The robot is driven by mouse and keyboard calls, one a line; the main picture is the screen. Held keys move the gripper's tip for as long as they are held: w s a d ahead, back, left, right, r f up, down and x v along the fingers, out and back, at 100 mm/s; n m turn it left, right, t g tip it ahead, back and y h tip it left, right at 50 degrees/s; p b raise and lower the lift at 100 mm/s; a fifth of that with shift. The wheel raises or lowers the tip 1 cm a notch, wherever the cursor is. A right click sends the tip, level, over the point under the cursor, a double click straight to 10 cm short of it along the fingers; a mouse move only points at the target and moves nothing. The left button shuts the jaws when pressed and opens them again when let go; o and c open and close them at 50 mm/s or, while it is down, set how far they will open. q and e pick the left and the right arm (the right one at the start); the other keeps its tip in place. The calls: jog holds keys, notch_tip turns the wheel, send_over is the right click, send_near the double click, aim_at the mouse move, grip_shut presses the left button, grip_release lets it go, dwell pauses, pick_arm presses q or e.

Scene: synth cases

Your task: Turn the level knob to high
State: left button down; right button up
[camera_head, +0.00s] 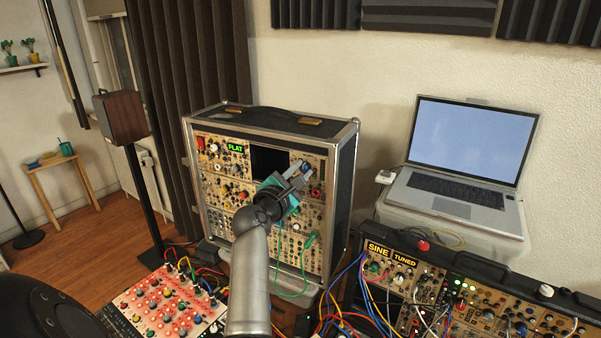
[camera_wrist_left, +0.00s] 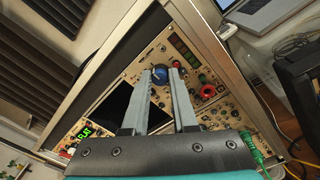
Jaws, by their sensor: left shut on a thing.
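A tall synth case (camera_head: 350,190) stands upright against the wall, its front full of knobs and sockets. My left gripper (camera_head: 301,170) reaches the upper right part of this front. In the left wrist view, a round blue knob (camera_wrist_left: 159,73) sits between the two grey fingertips, and the gripper is shut on it. I cannot read a level label or the knob's pointer, so its setting is unclear. In the head view the fingers and wrist mostly hide the knob. My right gripper is in neither view.
A green cable (camera_head: 304,262) hangs down the case front below my wrist. A red knob (camera_wrist_left: 207,92) is close right of the fingers.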

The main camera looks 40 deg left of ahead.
pick_arm(q)
jog(key=shift+m, duration=0.3)
jog(key=m, duration=0.2)
jog(key=shift+m, duration=0.4)
jog(key=m, duration=0.3)
jog(key=shift+m, duration=0.3)
jog(key=m, duration=0.3)
jog(key=shift+f+m, duration=0.1)
jog(key=shift+m, duration=0.3)
jog(key=m, duration=0.3)
jog(key=shift+m+t+p, duration=0.3)
jog(key=shift+m, duration=0.1)
jog(key=m, duration=0.3)
jog(key=shift+m+h+p, duration=0.3)
jog(key=shift+m+h, duration=0.1)
jog(key=m, duration=0.2)
jog(key=shift+a+m+p, duration=0.1)
jog(key=shift+m+p, duration=0.25)
jog(key=shift+m, duration=0.05)
jog(key=m+p, duration=0.2)
jog(key=m, duration=0.4)
jog(key=shift+m, duration=0.4)
